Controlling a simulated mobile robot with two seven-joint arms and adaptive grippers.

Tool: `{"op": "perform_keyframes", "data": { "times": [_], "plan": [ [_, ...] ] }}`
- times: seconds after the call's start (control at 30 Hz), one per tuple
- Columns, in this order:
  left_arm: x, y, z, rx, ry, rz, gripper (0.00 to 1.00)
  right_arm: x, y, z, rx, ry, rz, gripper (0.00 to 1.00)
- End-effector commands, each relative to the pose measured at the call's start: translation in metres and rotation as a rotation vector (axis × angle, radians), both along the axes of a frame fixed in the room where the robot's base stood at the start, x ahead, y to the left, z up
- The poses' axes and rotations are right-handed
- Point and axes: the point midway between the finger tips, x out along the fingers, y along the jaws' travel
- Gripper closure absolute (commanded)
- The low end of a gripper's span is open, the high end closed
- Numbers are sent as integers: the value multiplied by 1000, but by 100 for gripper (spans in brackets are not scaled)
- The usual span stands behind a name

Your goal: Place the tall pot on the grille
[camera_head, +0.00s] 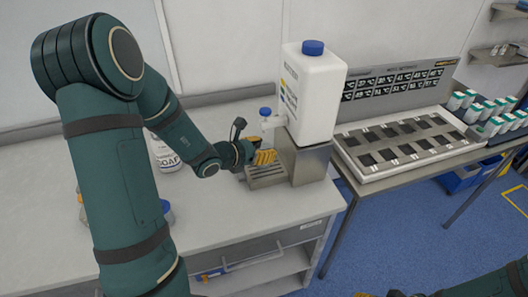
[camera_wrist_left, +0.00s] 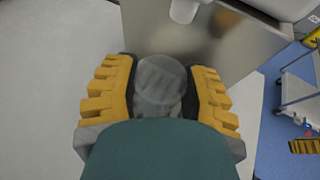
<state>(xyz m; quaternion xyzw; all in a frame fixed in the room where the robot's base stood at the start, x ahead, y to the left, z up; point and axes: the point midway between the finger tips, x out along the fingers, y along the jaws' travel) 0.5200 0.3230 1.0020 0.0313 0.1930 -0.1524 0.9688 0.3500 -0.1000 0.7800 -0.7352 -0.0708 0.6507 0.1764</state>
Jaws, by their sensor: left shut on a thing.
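My left gripper (camera_head: 263,157) is in front of the metal dispenser stand, just above the slotted grille (camera_head: 268,182). In the left wrist view its yellow fingers (camera_wrist_left: 160,92) are closed around a pot with a round, translucent grey top (camera_wrist_left: 160,76), seen from above. The pot's lower part is hidden, and I cannot tell whether it touches the grille. In the head view the fingers hide the pot. Only a bit of my right gripper (camera_head: 378,294) shows at the bottom edge, too little to tell its state.
A large white bottle with a blue cap (camera_head: 313,92) stands on the metal stand (camera_head: 306,162), its spout close above my left gripper. A white tub (camera_head: 165,155) is behind my left arm. A slotted tray (camera_head: 405,145) is to the right. The bench front (camera_head: 250,217) is clear.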

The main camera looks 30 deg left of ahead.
Motion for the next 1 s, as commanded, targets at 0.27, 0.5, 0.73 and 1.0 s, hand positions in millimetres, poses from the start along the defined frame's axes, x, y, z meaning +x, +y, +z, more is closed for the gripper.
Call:
{"op": "perform_keyframes", "data": {
  "times": [0.27, 0.5, 0.73, 1.0],
  "plan": [
    [3, -2, -7, 2, -3, 0, 95, -1, 0, -2, 0, 2, 2, 53],
    [3, -2, -11, 1, -2, -1, 38, -2, 0, -5, 0, 4, 3, 53],
    [3, -2, -10, 1, -2, -1, 26, -2, 0, -5, 0, 4, 3, 53],
    [-1, 0, -4, 1, -1, 1, 26, 0, 0, 0, 0, 1, 0, 53]
  ]
}}
